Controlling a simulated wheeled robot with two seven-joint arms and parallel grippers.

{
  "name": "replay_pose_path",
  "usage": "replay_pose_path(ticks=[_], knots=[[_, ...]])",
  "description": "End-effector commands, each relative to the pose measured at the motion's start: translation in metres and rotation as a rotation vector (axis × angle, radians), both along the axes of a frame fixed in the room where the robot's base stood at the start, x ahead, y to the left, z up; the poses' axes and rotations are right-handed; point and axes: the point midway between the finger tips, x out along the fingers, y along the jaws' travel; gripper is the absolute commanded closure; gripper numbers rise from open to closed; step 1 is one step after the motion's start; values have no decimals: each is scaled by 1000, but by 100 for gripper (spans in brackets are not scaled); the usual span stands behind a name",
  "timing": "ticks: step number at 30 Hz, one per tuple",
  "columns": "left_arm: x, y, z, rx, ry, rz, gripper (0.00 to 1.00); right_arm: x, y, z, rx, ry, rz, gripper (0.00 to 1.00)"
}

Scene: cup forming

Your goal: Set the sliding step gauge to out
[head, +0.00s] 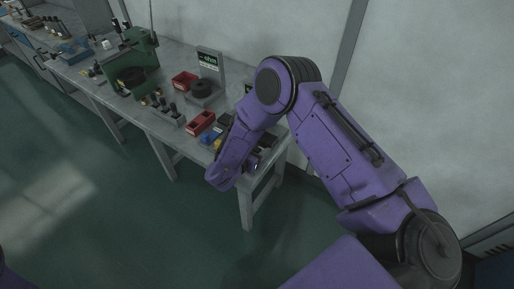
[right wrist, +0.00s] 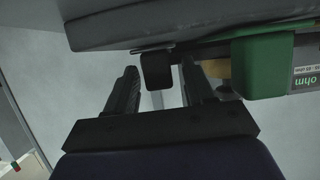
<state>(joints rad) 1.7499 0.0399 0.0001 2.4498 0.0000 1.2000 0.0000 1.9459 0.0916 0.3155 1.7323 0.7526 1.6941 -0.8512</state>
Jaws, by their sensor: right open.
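My right gripper (right wrist: 159,68) is open in the right wrist view, one finger on each side. A small dark block (right wrist: 157,73) shows between the fingertips, at the edge of a larger dark body; I cannot tell if the fingers touch it. I cannot say for sure which of these parts is the sliding step gauge. In the head view my right arm reaches down over the near right end of the bench and hides most of that spot. My left gripper is not in view.
The grey bench (head: 175,58) runs to the upper left. It bears a green press (head: 138,62), red bins (head: 184,80) (head: 201,122), a dark round piece on a stand (head: 202,88) and a small display (head: 210,62). The green floor in front is clear.

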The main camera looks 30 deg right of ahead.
Motion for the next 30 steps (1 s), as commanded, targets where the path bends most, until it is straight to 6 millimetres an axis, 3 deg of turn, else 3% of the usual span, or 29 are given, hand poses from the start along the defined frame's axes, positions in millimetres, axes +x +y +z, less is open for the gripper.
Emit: replay_pose_path(ticks=[5, 10, 15, 24, 30], knots=[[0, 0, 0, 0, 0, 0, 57, 0, 0, 0, 0, 0, 1, 47], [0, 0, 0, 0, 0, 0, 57, 0, 1, 0, 0, 0, 1, 99], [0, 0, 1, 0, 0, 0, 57, -1, 4, 0, 0, 1, 3, 100], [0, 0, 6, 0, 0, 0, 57, -18, 45, 0, -1, 1, 4, 100], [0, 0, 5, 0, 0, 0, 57, -19, 49, -1, 1, 2, 4, 100]])
